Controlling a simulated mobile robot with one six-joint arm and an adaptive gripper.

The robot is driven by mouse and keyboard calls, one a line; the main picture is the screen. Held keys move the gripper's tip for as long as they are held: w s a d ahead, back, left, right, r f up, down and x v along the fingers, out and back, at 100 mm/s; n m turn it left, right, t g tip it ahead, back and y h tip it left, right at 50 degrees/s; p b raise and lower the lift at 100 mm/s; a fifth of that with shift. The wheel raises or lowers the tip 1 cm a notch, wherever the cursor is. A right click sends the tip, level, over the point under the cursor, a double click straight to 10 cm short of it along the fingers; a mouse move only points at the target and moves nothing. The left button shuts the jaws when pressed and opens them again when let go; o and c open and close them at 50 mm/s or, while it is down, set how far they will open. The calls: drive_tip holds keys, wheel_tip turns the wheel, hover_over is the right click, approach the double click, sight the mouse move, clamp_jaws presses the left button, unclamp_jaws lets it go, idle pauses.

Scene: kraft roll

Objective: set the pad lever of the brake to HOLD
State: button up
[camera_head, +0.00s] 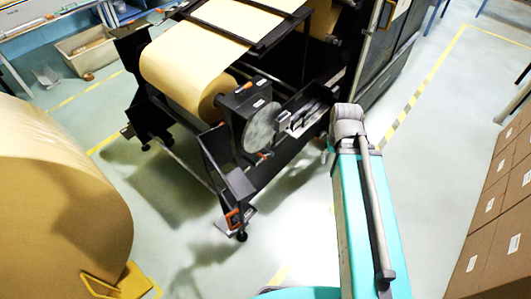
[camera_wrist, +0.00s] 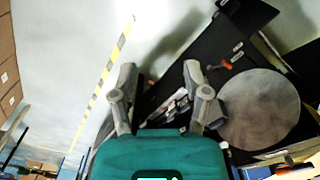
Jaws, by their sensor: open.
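The brake's round grey disc (camera_head: 262,127) is on the near end of the black unwind stand, and it also fills the right of the wrist view (camera_wrist: 258,108). A short orange-tipped lever (camera_head: 262,155) shows at the disc's edge, and in the wrist view (camera_wrist: 228,64). Another orange-tipped handle (camera_head: 248,85) is on the black housing behind the disc. I cannot tell which one is the pad lever, and no HOLD marking is readable. My gripper (camera_wrist: 159,72) is open and empty, its fingers wide apart, left of the disc in the wrist view. In the head view its fingers are mostly hidden.
A kraft roll (camera_head: 185,75) sits on the stand. A large roll (camera_head: 60,190) stands at the left, with a yellow chock (camera_head: 130,282) beside it. Cardboard boxes (camera_head: 500,220) line the right. Black stand bars (camera_head: 240,185) jut toward me. Floor between is clear.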

drive_tip(key=shift+w+a, duration=0.1)
drive_tip(key=shift+a, duration=0.15)
drive_tip(key=shift+f, duration=0.1)
drive_tip(key=m+t+y+b, duration=1.05)
drive_tip(key=m+b, duration=0.95)
drive_tip(key=b, duration=2.3)
approach(265, 159)
drive_tip(key=shift+s+a+r+t+h, duration=0.1)
drive_tip(key=shift+s+t+h, duration=0.2)
drive_tip(key=shift+s+h, duration=0.1)
drive_tip(key=shift+s+a+r+t+h, duration=0.15)
drive_tip(key=shift+s+t+h, duration=0.1)
drive_tip(key=shift+s+h, duration=0.15)
drive_tip(key=b+x, duration=0.4)
drive_tip(key=x, duration=0.9)
drive_tip(key=shift+w+a, duration=0.15)
drive_tip(key=shift+w, duration=0.15)
